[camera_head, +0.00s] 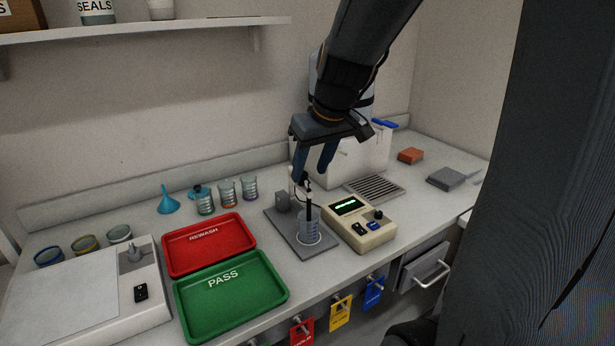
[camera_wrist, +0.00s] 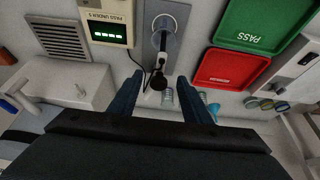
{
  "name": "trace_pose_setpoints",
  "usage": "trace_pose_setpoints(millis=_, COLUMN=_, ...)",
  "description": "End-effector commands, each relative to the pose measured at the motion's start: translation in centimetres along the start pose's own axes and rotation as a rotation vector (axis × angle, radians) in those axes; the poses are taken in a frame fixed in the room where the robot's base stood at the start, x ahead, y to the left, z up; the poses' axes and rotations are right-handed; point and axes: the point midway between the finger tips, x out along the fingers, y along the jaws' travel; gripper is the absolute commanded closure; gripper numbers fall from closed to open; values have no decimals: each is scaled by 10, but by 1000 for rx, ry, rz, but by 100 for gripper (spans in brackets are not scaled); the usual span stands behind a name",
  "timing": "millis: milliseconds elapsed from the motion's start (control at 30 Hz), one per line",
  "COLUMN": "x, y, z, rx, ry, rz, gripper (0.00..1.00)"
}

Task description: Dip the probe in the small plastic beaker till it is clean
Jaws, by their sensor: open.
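The small clear plastic beaker (camera_head: 310,231) stands on a grey stand plate (camera_head: 284,233). It also shows in the wrist view (camera_wrist: 164,22). The dark, slender probe (camera_head: 309,207) is upright over the beaker, its lower end appearing to be inside; I cannot tell how deep. Its top shows in the wrist view (camera_wrist: 157,78). My gripper (camera_head: 310,177) is open above the probe's top, pointing down. In the wrist view the probe top lies between the blue fingers of my gripper (camera_wrist: 159,77), with space on both sides. No grip on it shows.
A meter (camera_head: 371,236) with a lit green display stands right of the stand. The red REWASH tray (camera_head: 175,254) and green PASS tray (camera_head: 195,323) lie left. Several small beakers (camera_head: 227,194) and a blue funnel (camera_head: 167,203) stand behind. A white box (camera_head: 365,160) is behind right.

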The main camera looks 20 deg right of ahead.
Motion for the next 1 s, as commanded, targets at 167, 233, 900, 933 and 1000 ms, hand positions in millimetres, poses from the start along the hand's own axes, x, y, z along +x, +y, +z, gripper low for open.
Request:
trace_pose_setpoints(millis=167, x=-24, y=0, z=0, rx=1, ry=2, rz=1, gripper=56)
trace_pose_setpoints(millis=233, x=-29, y=0, z=0, rx=0, ry=0, rz=0, gripper=56)
trace_pose_setpoints(millis=900, x=-28, y=-5, z=8, rx=5, ry=-18, rz=-4, gripper=56)
trace_pose_setpoints(millis=933, x=-23, y=-8, z=13, rx=11, ry=-31, rz=-6, gripper=56)
trace_pose_setpoints(millis=1000, x=-6, y=-20, z=31, rx=25, ry=-74, rz=-10, gripper=56)
